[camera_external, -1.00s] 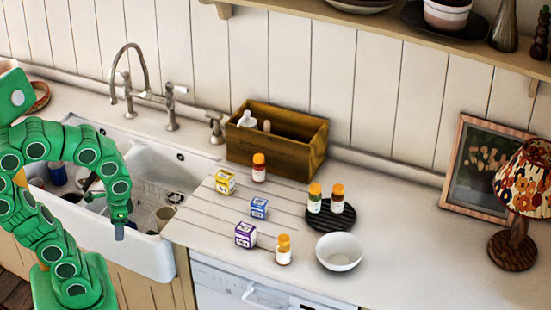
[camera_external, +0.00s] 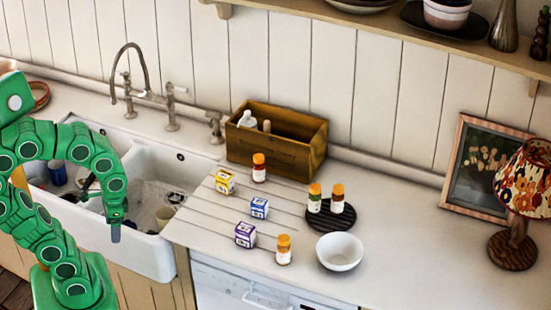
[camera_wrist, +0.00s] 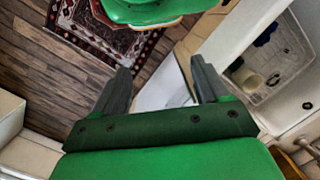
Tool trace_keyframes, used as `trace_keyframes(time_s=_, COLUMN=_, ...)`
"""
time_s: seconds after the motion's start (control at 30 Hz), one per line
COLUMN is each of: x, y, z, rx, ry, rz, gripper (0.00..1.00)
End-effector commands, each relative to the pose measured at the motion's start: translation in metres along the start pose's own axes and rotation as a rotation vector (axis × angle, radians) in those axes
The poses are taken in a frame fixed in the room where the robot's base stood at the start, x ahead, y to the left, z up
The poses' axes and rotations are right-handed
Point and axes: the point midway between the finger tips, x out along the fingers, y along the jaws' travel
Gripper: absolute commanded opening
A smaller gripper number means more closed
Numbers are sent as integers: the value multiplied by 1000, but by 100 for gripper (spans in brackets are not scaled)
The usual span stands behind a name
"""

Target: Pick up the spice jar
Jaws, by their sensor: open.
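Several orange-capped spice jars stand upright on the counter in the external view; the frames do not show which one is meant. One jar (camera_external: 259,171) is by the wooden crate. A green-labelled jar (camera_external: 314,201) and another jar (camera_external: 337,200) stand on a round black trivet (camera_external: 331,221). One more jar (camera_external: 283,252) stands at the front, left of the white bowl. My gripper (camera_external: 115,234) points down over the front edge of the sink, left of and apart from all the jars. In the wrist view my gripper (camera_wrist: 160,70) is open and empty; no jar shows there.
The white bowl (camera_external: 340,251) is at the right front. The white sink (camera_external: 150,260) holds dishes. The counter before the lamp (camera_external: 512,250) is clear.

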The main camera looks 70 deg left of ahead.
Motion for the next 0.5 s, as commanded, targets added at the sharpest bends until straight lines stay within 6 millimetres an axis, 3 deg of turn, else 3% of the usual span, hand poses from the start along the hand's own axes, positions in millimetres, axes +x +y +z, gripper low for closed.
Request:
trace_keyframes(time_s=0.03, x=-7, y=17, z=-1, rx=54, ry=-1, rz=49, gripper=74)
trace_keyframes(time_s=0.27, x=-34, y=16, z=4, rx=55, ry=-7, rz=49, gripper=74)
trace_keyframes(time_s=0.5, x=-31, y=-6, z=-22, rx=137, ry=6, rz=-57, gripper=74)
